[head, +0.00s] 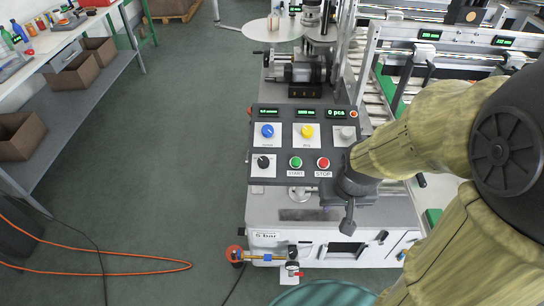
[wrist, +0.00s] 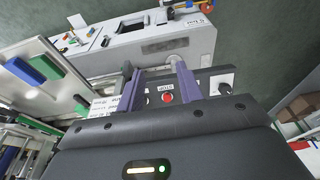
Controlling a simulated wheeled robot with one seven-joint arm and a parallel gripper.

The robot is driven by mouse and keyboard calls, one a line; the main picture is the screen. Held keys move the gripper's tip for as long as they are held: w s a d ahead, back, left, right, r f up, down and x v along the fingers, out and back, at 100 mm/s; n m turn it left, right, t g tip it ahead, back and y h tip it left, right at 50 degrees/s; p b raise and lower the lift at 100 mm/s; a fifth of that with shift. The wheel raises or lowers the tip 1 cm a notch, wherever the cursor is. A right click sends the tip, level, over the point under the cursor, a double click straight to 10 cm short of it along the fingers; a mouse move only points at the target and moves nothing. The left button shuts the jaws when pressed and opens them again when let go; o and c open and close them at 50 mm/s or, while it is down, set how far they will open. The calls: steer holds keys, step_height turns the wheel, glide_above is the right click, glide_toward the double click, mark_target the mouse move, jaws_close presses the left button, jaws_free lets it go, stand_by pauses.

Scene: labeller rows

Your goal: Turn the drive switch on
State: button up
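The control panel (head: 281,147) is a dark slanted plate on the machine. At its lower left is a black rotary switch on a white plate (head: 263,163); its label is too small to read, so I cannot confirm it is the drive switch. A similar dark knob on a white plate shows at the right in the wrist view (wrist: 226,84). The green START button (head: 295,162) and red STOP button (head: 323,163) are to its right. My gripper (head: 348,217) is beside the panel's lower right; in the wrist view (wrist: 156,76) its fingers are apart, with nothing between them.
A blue knob (head: 267,130) and a yellow knob (head: 307,131) are in the upper row, under green displays. A brass valve fitting (head: 265,257) sticks out at the lower front. The floor (head: 185,150) left of the machine is open, with an orange hose (head: 130,271) across it.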

steer(key=shift+o, duration=2.5)
steer(key=shift+w+a+f, duration=0.15)
steer(key=w+a+f+m+t+b, duration=0.3)
steer(key=w+a+f+t+b, duration=0.4)
steer(key=w+a+f, duration=0.65)
steer(key=s+a+n+t+b, duration=0.1)
steer(key=t, duration=0.1)
steer(key=s+a+f+t+b, duration=0.1)
steer(key=a+t, duration=0.1)
steer(key=t, duration=0.1)
steer(key=a+n+t+b, duration=0.1)
steer(key=t, duration=0.2)
steer(key=shift+s+a+f+n+h+b, duration=0.3)
steer(key=shift+s+a, duration=0.1)
steer(key=shift+w+f+b, duration=0.1)
steer(key=shift+f+b, duration=0.05)
steer(key=shift+b, duration=0.25)
